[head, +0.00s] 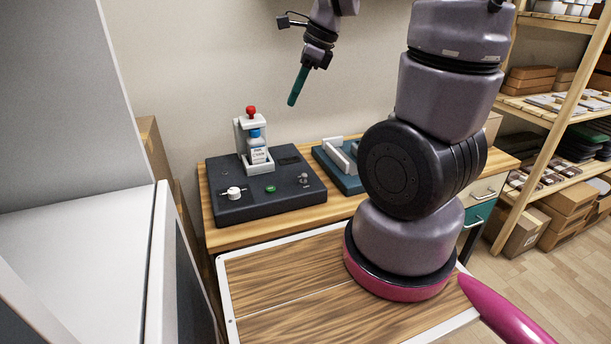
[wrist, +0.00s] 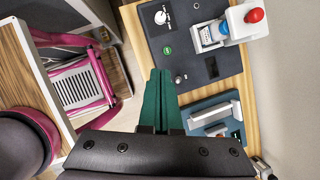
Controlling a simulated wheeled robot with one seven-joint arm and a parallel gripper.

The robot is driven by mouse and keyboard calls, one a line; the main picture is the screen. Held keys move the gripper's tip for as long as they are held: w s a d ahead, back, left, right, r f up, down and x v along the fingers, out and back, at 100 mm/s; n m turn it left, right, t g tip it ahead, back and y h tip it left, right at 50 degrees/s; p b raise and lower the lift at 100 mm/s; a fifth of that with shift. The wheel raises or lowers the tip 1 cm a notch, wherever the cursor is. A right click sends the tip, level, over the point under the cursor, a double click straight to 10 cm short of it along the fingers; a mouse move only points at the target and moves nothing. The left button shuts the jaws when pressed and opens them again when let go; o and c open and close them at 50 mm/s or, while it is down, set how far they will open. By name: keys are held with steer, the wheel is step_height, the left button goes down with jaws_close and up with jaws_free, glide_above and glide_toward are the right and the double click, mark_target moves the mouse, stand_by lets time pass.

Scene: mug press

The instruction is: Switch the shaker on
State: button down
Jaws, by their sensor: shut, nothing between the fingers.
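The shaker is a dark flat unit (head: 232,205) on the wooden bench, and it also shows in the wrist view (wrist: 197,68). A bottle with a blue cap and white label (head: 258,150) stands in its white holder (head: 241,140), under a red knob (head: 251,111). A green button (head: 270,189) sits at the middle of the panel's front, with a white dial (head: 234,193) to its left and a small metal toggle (head: 304,179) to its right. My gripper (head: 292,103), with green fingers, is shut and empty, in the air above and right of the unit.
A blue fixture with white bars (head: 340,163) stands right of the shaker on the bench (head: 326,215). A shelf rack with boxes (head: 541,107) is at the right. A large grey-white cabinet (head: 75,240) fills the left. The air between my gripper and the panel looks clear.

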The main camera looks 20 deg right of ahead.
step_height(320, 180, down, 10)
steer(key=w+d+m+g+h, duration=0.1)
steer(key=w+m+g, duration=0.1)
steer(key=m, duration=0.6)
steer(key=m+h, duration=0.2)
steer(key=m, duration=0.6)
glide_above(304, 177)
steer(key=s, duration=0.5)
step_height(304, 177, down, 9)
steer(key=shift+r+g, duration=0.2)
steer(key=shift+g, duration=0.2)
steer(key=shift+a, duration=0.1)
steer(key=f, duration=0.9)
steer(key=shift+a+f, duration=0.35)
steer(key=shift+f, duration=0.05)
steer(key=shift+w+d+r, duration=0.15)
steer(key=shift+w, duration=0.45)
steer(key=shift+w+d+r, duration=0.1)
steer(key=shift+w+r, duration=0.05)
steer(key=shift+w, duration=0.45)
steer(key=shift+w+d+r, duration=0.2)
steer(key=shift+w+r, duration=0.05)
steer(key=shift+w, duration=0.4)
